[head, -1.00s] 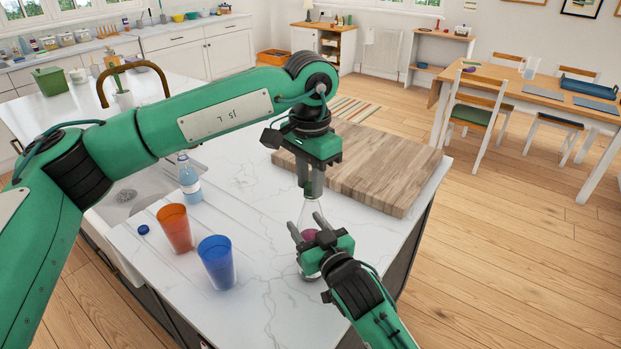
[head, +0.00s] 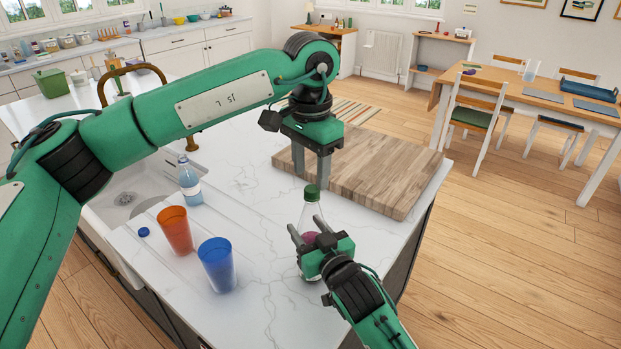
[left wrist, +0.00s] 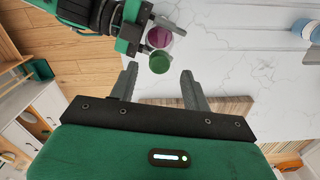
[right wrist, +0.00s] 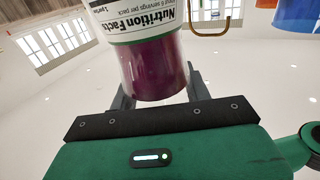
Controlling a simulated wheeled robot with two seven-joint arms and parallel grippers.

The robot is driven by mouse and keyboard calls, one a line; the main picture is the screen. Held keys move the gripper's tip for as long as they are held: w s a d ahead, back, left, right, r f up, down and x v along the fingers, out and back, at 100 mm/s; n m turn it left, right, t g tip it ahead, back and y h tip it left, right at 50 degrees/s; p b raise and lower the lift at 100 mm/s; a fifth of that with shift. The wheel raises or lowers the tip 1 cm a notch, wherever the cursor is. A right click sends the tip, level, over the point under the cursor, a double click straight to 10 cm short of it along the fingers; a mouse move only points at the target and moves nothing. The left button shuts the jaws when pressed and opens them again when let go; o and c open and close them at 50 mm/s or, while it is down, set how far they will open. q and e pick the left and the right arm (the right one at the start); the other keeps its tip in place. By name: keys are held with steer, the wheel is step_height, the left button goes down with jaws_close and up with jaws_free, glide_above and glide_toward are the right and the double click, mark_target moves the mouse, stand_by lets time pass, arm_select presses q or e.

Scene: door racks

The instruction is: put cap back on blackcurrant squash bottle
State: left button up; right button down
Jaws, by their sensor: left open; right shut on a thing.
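The squash bottle (head: 312,211) is clear with purple liquid low inside and stands upright near the counter's front. A green cap (head: 312,192) sits on its top; whether it is tight I cannot tell. My right gripper (head: 308,234) is shut on the bottle's body. In the right wrist view the bottle (right wrist: 152,66) shows its nutrition label between the fingers. My left gripper (head: 311,174) is open, pointing down just above the cap, and holds nothing. In the left wrist view the cap (left wrist: 159,62) lies near the gap between the open fingertips.
An orange cup (head: 175,231), a blue cup (head: 217,264) and a small blue cap (head: 143,231) are to the left. A blue bottle (head: 189,181) stands near the sink. A wooden board (head: 375,170) lies behind the squash bottle.

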arm_select(q)
steer(key=shift+r, duration=0.7)
steer(key=shift+c, duration=0.2)
